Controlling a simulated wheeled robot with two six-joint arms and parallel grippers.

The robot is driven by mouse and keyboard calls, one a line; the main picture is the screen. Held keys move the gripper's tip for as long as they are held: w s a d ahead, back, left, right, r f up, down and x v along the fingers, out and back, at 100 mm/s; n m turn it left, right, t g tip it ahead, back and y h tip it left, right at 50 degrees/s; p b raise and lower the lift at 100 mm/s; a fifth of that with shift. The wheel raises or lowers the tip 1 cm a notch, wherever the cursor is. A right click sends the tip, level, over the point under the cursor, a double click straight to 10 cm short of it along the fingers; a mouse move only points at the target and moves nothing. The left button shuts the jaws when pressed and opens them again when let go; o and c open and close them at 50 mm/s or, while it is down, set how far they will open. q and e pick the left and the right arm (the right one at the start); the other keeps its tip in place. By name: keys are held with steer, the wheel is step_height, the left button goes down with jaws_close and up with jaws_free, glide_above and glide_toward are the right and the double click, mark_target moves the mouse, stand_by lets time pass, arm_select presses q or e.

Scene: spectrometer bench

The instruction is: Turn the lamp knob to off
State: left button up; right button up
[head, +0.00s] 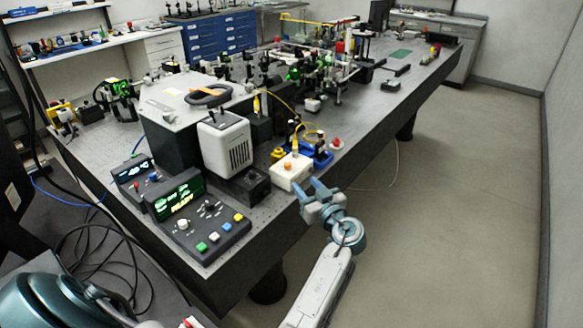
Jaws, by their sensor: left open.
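No knob carries a lamp label that I can read, so I cannot tell for sure which one is the lamp knob. A small white box (291,174) with an orange knob (287,166) on top sits at the table's near right edge. A white vented housing (226,146) stands to its left, with a small dark knob (211,116) on top. A black control console (207,235) has a white knob (182,224). My left gripper (309,187) is open and empty, just right of and nearer than the small white box. Whether it touches the box is unclear.
The optical table (225,272) holds a green-lit display (180,200), a dark square block (246,186), a blue tray (322,155) and a red button (337,143) near the gripper. Crowded optics stand farther back. The floor right of the table is clear.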

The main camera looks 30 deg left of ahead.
mark_target(289, 166)
arm_select(q)
steer(key=p+x, duration=0.3)
steer(key=x, duration=0.6)
steer(key=shift+d+p, duration=0.1)
steer(key=shift+p, duration=0.2)
steer(key=shift+w+a+f, duration=0.1)
steer(key=shift+w+a, duration=0.05)
steer(key=shift+a, duration=0.15)
steer(key=shift+c, duration=0.2)
